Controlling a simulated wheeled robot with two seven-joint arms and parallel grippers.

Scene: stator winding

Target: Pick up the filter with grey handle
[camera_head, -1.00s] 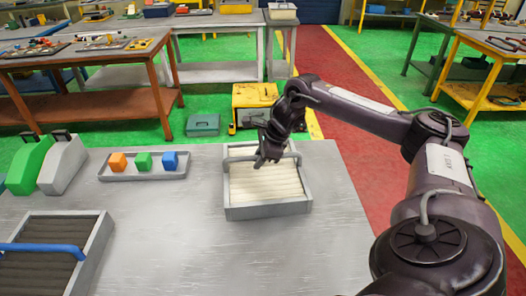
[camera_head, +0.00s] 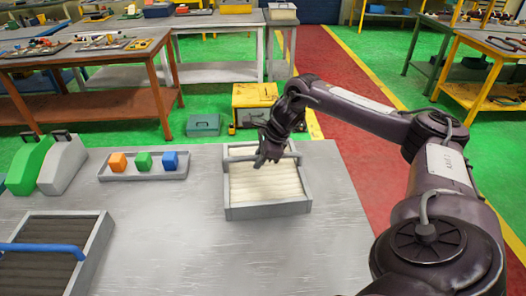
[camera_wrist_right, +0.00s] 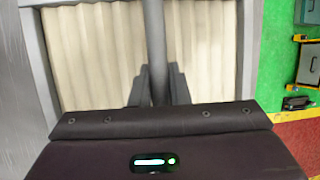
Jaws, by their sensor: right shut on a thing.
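The filter with the grey handle (camera_head: 266,190) has a grey frame and cream pleats. It sits at the right part of the grey table in the head view and fills the top of the right wrist view (camera_wrist_right: 95,50). Its grey handle (camera_wrist_right: 154,45) runs between the two dark fingers of my right gripper (camera_wrist_right: 155,85). The right gripper (camera_head: 268,158) is shut on this handle, above the pleats. The fingers hide a part of the handle. My left gripper is not in view.
A second filter with a blue handle (camera_head: 45,248) and dark pleats lies at the front left. A grey tray (camera_head: 143,176) holds an orange, a green and a blue block. A green and a grey housing stand at the far left. The table's middle is clear.

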